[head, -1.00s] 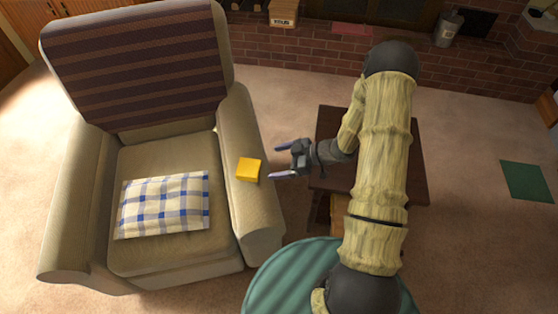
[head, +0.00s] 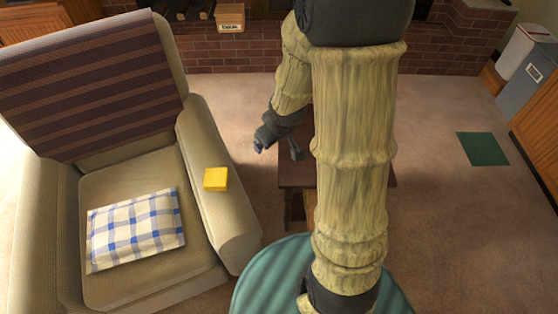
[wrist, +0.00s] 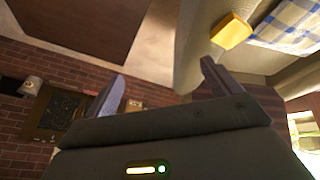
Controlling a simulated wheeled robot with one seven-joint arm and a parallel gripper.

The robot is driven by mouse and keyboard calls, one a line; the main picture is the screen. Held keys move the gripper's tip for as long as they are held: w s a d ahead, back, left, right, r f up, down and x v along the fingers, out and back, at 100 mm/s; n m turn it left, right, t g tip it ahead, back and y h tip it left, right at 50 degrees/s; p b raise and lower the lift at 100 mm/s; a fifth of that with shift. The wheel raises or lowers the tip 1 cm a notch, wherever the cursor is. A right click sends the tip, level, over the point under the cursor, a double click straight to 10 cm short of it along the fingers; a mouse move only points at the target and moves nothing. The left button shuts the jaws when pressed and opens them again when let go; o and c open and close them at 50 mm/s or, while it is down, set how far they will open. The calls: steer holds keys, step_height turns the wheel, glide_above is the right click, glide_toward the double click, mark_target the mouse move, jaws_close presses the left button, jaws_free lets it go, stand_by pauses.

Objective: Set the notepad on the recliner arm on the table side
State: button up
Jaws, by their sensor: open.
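The yellow notepad (head: 216,179) lies flat on top of the recliner's right arm (head: 231,215), the arm on the side of the dark table (head: 297,173). My gripper (head: 275,150) is to the right of the notepad, above the gap and the table's near-left part, apart from the notepad. In the wrist view my gripper (wrist: 160,85) is open with nothing between its fingers. The notepad (wrist: 231,31) shows there at the upper right, beyond the right finger. My arm hides much of the table in the head view.
A checked pillow (head: 136,230) lies on the recliner seat. A round green striped surface (head: 265,275) is at the bottom, close to my arm. A brick hearth (head: 230,52) runs along the back. Carpet at the right is clear around a flat green square (head: 483,149).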

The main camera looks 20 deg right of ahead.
steer(key=s+a+r+m+g, duration=0.2)
steer(key=s+a+r+m, duration=0.1)
steer(key=s, duration=0.8)
steer(key=shift+s+r+m+g, duration=0.3)
steer(key=shift+r+m, duration=0.35)
steer(key=shift+m, duration=0.05)
